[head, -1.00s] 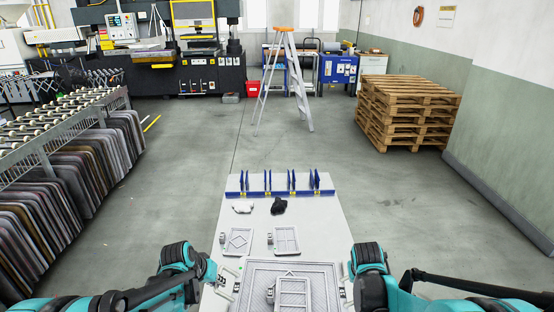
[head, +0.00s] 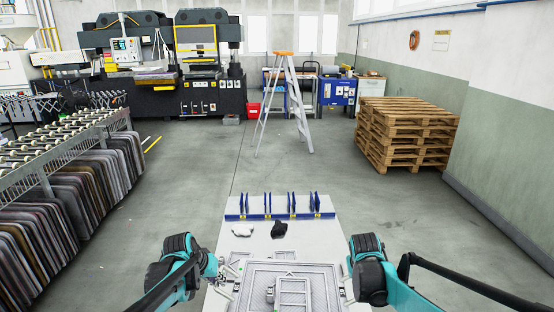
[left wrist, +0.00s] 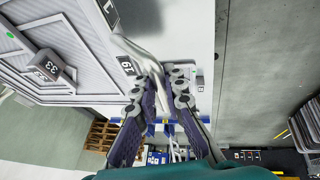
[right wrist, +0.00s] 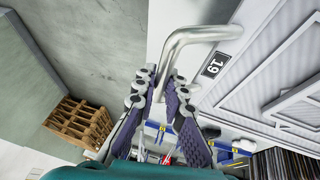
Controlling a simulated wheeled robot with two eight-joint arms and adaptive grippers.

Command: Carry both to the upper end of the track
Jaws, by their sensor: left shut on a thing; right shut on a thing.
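A large grey ribbed panel (head: 255,285) lies across the near end of the white table (head: 315,235), with a smaller pale frame (head: 293,291) on it. My left gripper (head: 222,275) is at the panel's left side, shut on a pale handle (left wrist: 140,52) beside a black "19" label. A dark block marked "33" (left wrist: 50,63) also sits on the panel. My right gripper (right wrist: 164,78) is at the panel's right side, shut on a bent metal handle (right wrist: 205,34) beside a "19" label (right wrist: 214,64). Any gap below the panel is hidden.
A blue slotted rack (head: 279,214) stands on the table's far end. White (head: 243,230) and black (head: 279,230) items lie before it.

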